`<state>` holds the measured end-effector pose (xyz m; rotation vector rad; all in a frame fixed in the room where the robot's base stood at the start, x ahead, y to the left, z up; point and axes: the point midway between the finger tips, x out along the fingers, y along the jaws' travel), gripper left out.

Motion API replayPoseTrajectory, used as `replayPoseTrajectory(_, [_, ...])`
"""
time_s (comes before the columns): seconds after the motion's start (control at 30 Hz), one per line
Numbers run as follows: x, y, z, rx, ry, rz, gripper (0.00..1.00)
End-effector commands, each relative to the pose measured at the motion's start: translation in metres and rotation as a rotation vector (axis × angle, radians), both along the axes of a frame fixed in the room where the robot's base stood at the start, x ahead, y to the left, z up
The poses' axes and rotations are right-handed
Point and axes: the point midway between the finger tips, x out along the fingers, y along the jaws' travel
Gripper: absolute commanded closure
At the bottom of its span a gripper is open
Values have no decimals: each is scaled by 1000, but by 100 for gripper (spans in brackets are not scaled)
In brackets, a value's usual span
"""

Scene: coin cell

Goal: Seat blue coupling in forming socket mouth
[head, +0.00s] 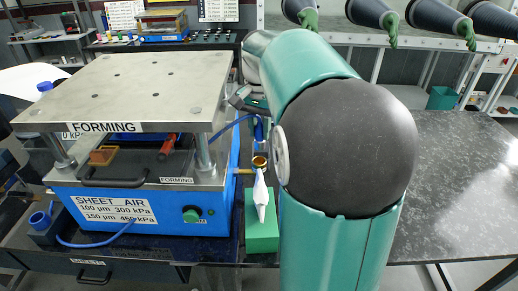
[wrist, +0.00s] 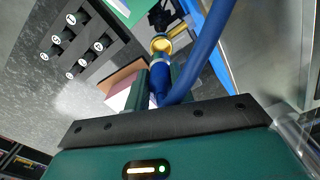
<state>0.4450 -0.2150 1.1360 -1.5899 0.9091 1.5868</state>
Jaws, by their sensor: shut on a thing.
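The blue coupling (wrist: 157,83) is between the two green fingers of my gripper (wrist: 159,76) in the wrist view, with the gripper shut on it. It also shows small in the head view (head: 259,131), beside my arm. The forming socket (wrist: 161,45) is a brass ring just beyond the coupling's front end. In the head view the socket mouth (head: 260,161) is on the right side of the forming press, below the coupling. The coupling looks roughly lined up with the mouth; I cannot tell whether they touch. My arm hides much of the gripper in the head view.
A blue hose (wrist: 205,52) curves past the right finger to the coupling. The forming press (head: 130,95) stands close at left. A green block (head: 262,232) with a white piece is below the socket. A dark rack (wrist: 75,48) is at upper left. The right counter (head: 460,165) is clear.

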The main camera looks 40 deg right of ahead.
Motion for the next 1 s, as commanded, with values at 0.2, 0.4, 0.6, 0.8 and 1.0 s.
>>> replayPoseTrajectory(0.2, [2, 0, -31, 0, 1, 1, 100])
replayPoseTrajectory(0.4, [3, -1, -53, 2, 3, 1, 100])
replayPoseTrajectory(0.6, [4, -1, -71, 1, 1, 1, 100])
replayPoseTrajectory(0.8, [4, -1, -71, 1, 1, 1, 100])
replayPoseTrajectory(1.0, [4, -1, -73, 1, 1, 1, 59])
